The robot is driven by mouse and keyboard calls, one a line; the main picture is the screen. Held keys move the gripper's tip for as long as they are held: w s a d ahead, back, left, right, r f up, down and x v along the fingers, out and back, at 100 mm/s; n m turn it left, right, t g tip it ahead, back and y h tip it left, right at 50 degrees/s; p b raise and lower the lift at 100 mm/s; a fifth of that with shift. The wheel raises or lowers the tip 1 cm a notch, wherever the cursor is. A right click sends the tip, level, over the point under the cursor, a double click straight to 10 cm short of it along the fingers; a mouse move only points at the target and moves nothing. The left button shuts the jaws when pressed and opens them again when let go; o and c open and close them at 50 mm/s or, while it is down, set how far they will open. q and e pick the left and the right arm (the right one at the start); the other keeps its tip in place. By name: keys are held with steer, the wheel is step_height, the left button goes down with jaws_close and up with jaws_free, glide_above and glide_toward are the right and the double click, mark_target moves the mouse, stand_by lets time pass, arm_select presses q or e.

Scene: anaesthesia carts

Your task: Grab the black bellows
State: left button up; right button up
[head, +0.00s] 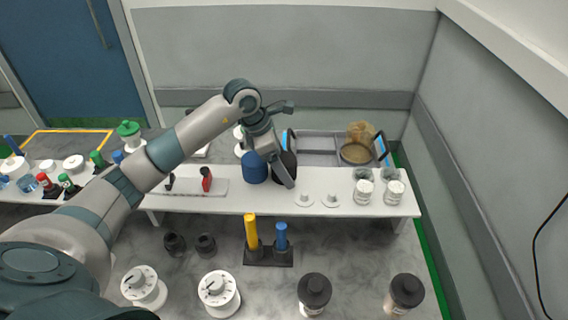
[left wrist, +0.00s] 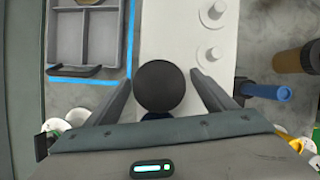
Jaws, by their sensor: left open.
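The black bellows (head: 290,164) stands on the white raised shelf (head: 340,205), right of the blue bellows (head: 254,167), and is partly hidden by my gripper in the head view. In the left wrist view the black bellows (left wrist: 160,86) shows as a round dark top between my fingers. My left gripper (left wrist: 160,80) is open, one finger on each side of it, with small gaps visible. In the head view my left gripper (head: 286,180) reaches down at the bellows from the upper left. My right gripper is not in view.
Two small white pegged discs (head: 304,199) and white-lidded jars (head: 393,192) stand to the right on the shelf. A grey compartment tray (head: 318,147) lies behind. A black holder (head: 268,256) with yellow and blue cylinders stands in front. White dials and dark-topped canisters line the near counter.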

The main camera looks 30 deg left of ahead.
mark_target(288, 160)
arm_select(q)
steer(key=shift+f, duration=0.15)
steer(key=shift+c, duration=0.7)
steer(key=c, duration=1.1)
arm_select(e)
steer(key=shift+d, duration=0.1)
arm_select(q)
steer(key=shift+r, duration=0.2)
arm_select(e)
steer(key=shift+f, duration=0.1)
